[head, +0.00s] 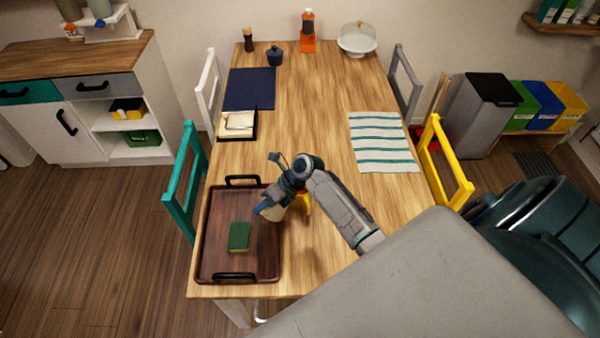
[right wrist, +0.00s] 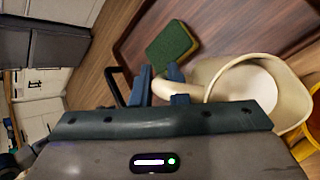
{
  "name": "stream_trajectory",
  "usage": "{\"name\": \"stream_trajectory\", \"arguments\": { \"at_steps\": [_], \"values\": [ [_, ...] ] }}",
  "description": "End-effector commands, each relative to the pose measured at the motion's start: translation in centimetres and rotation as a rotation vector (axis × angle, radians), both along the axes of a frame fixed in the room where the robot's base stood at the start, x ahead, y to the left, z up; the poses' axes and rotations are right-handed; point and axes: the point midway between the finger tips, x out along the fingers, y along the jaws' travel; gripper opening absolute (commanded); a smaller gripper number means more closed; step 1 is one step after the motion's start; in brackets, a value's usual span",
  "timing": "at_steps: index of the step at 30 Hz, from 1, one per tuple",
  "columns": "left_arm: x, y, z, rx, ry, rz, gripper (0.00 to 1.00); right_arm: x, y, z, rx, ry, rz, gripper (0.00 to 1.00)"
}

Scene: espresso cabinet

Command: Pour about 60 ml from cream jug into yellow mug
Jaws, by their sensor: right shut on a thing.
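My right gripper (head: 262,208) is shut on the handle of the cream jug (head: 273,213), near the tray's right edge. In the right wrist view the fingers (right wrist: 163,90) pinch the handle, and the wide jug (right wrist: 212,72) shows white contents inside. The yellow mug (head: 305,204) is just right of the jug, mostly hidden behind my gripper and wrist. Part of the mug (right wrist: 312,118) shows at the right edge of the wrist view, close beside the jug. I cannot tell whether they touch or how far the jug is tilted. My left gripper is not in view.
A brown tray (head: 205,255) with black handles holds a green sponge (head: 239,236). A striped cloth (head: 382,142), a napkin holder (head: 237,124) and a navy mat (head: 249,89) lie farther back. The table's middle is clear. Chairs stand along both sides.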

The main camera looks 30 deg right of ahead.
Motion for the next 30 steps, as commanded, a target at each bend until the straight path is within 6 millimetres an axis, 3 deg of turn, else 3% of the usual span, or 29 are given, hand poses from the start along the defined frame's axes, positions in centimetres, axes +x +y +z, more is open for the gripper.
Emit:
{"name": "stream_trajectory", "arguments": {
  "at_steps": [30],
  "values": [
    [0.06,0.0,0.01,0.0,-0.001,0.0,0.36,0.2,-0.71,0.51,0.059,0.013,0.0,0.0]
  ]
}}
